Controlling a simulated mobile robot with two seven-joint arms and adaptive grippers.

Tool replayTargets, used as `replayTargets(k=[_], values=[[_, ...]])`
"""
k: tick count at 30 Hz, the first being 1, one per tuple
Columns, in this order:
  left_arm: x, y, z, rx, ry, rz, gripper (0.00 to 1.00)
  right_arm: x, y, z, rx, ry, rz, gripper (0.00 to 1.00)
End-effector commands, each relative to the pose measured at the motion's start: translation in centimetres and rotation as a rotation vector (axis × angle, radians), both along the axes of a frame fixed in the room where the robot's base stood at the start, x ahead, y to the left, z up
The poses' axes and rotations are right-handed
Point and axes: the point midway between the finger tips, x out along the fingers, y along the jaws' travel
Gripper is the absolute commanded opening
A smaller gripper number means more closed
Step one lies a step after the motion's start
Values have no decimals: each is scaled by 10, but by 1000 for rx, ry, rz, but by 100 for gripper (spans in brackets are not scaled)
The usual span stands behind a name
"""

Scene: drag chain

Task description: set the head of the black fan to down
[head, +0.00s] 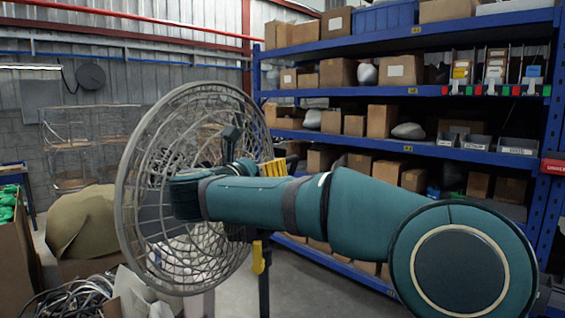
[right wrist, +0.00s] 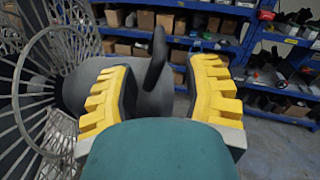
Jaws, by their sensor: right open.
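The fan (head: 190,110) stands left of centre in the head view, with a round grey wire cage facing left and slightly tilted. My right arm crosses in front of the cage. My right gripper (head: 273,167) is behind the cage at the fan's rear, mostly hidden by the arm. In the right wrist view, the right gripper (right wrist: 163,68) is open, its yellow fingers spread on either side of a dark upright handle (right wrist: 157,55) at the back of the fan. The grey motor housing (right wrist: 138,92) lies behind it. I cannot tell whether either finger touches. My left gripper is out of view.
A blue shelf rack (head: 350,137) with cardboard boxes stands behind and to the right. A yellow part (head: 258,257) shows on the dark post below the gripper. Cables (head: 75,298) and a cardboard box (head: 15,235) lie at the left. Some floor is bare in front of the rack.

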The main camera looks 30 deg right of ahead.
Motion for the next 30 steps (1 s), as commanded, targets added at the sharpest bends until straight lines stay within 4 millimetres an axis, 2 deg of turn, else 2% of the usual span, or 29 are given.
replayTargets(k=[6, 12, 25, 26, 27, 30], values=[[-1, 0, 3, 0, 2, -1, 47, 24, -35, 0, -1, 2, -2, 48], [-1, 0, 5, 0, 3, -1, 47, 38, -55, 0, -1, 2, 0, 48], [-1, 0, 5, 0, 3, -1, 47, 42, -62, 0, -2, 2, 1, 48], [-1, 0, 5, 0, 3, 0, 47, 42, -62, 0, -2, 2, 1, 44], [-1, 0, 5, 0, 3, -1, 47, 42, -62, 0, -2, 2, 1, 30], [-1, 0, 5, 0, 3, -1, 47, 42, -61, 0, -2, 2, 1, 0]])
